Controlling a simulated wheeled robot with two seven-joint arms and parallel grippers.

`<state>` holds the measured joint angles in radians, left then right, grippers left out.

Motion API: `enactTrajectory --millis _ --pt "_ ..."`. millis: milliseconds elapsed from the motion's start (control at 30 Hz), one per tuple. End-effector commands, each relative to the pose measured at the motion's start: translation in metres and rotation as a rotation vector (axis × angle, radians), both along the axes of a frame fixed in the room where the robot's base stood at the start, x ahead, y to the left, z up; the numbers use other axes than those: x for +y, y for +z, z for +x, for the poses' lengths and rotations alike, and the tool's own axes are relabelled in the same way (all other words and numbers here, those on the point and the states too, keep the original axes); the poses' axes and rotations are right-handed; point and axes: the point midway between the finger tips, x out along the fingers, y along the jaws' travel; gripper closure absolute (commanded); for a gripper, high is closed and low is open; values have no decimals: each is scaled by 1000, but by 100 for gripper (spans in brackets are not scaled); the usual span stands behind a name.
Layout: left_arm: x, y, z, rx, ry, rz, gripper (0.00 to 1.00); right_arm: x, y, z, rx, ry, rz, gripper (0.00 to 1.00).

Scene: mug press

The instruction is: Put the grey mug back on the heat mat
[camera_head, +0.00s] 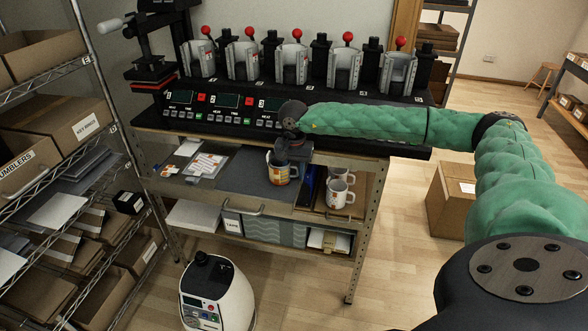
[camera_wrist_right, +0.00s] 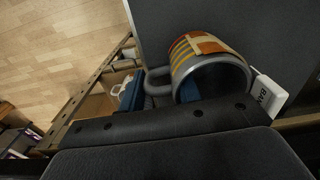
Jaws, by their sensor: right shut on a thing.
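The grey mug (camera_head: 280,172) has an orange and yellow print and hangs at my right gripper (camera_head: 287,154), over the right part of the dark grey heat mat (camera_head: 238,182). My right gripper is shut on it near the rim; the fingertips are mostly hidden. In the right wrist view the mug (camera_wrist_right: 208,64) shows its striped side, open mouth and grey handle, with the mat's grey surface (camera_wrist_right: 275,25) behind it. I cannot tell whether the mug's base touches the mat. My left gripper is out of view.
Two white printed mugs (camera_head: 337,194) stand in a tray right of the mat. Printed sheets (camera_head: 207,164) lie to its left. Mug presses with red knobs (camera_head: 292,66) and control boxes stand above and behind. A wire shelf (camera_head: 85,65) with cartons is at the left.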

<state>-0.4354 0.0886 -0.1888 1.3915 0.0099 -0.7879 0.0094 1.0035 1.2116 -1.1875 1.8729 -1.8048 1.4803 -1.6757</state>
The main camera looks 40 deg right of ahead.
Motion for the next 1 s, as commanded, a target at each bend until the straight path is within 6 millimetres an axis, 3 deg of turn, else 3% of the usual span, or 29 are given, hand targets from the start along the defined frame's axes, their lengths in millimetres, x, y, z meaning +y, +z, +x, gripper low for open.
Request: enactTrajectory --millis 267,300,400,833,933,1000 --pt "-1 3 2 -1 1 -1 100 0 -2 0 0 0 0 94" --pt "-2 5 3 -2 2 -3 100 0 -2 0 0 0 0 65" --pt "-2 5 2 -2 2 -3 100 0 -1 0 0 0 0 45" --pt "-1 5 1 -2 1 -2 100 0 1 0 -1 0 -1 45" --pt "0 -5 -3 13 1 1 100 0 5 1 -2 -1 -1 45" --pt "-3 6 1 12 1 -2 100 0 10 1 -3 -1 0 45"
